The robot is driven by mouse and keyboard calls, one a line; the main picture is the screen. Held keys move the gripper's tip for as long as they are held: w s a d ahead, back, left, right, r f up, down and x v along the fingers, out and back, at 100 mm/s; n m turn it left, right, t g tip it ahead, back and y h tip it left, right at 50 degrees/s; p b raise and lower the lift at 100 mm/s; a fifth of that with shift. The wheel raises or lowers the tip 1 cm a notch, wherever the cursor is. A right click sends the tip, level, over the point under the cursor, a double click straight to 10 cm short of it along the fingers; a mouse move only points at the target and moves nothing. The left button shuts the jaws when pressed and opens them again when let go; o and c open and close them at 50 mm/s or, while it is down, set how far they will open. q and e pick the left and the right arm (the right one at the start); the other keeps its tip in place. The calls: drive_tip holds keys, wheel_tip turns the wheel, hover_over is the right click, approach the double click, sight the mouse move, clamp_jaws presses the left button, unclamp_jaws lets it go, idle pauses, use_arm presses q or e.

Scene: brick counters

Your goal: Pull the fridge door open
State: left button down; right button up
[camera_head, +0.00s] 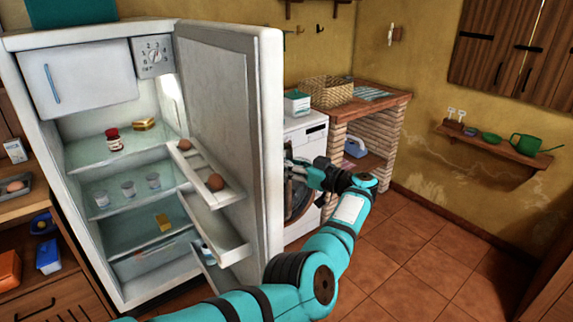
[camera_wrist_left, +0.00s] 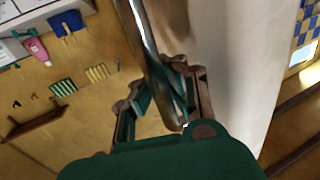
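The white fridge (camera_head: 85,180) stands at the left in the head view. Its door (camera_head: 235,120) is swung wide open, showing the lit shelves inside and the racks on the door. My left arm reaches in front of the door to its outer side. My left gripper (camera_head: 295,170) is beside the door's outer face, partly hidden by the door edge. In the left wrist view the metal door handle (camera_wrist_left: 148,45) runs between the spread fingers of my left gripper (camera_wrist_left: 160,90), close to the right finger, with a gap at the left finger. My right gripper is not in view.
A washing machine (camera_head: 312,140) and brick counter (camera_head: 390,105) stand behind the door. The tiled floor (camera_head: 410,260) at the right is clear.

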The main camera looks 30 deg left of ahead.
use_arm(q)
drive_tip(key=shift+w+d+f, duration=0.35)
drive_tip(key=shift+d+f, duration=0.05)
drive_tip(key=shift+d, duration=0.15)
drive_tip(key=c, duration=1.4)
unclamp_jaws()
drive_tip(key=shift+w+d+r, duration=0.15)
drive_tip(key=shift+d+r, duration=0.15)
drive_tip(key=shift+d, duration=0.1)
drive_tip(key=shift+o, duration=0.8)
drive_tip(key=d, duration=0.7)
drive_tip(key=shift+s, duration=0.4)
drive_tip(key=shift+a, duration=0.15)
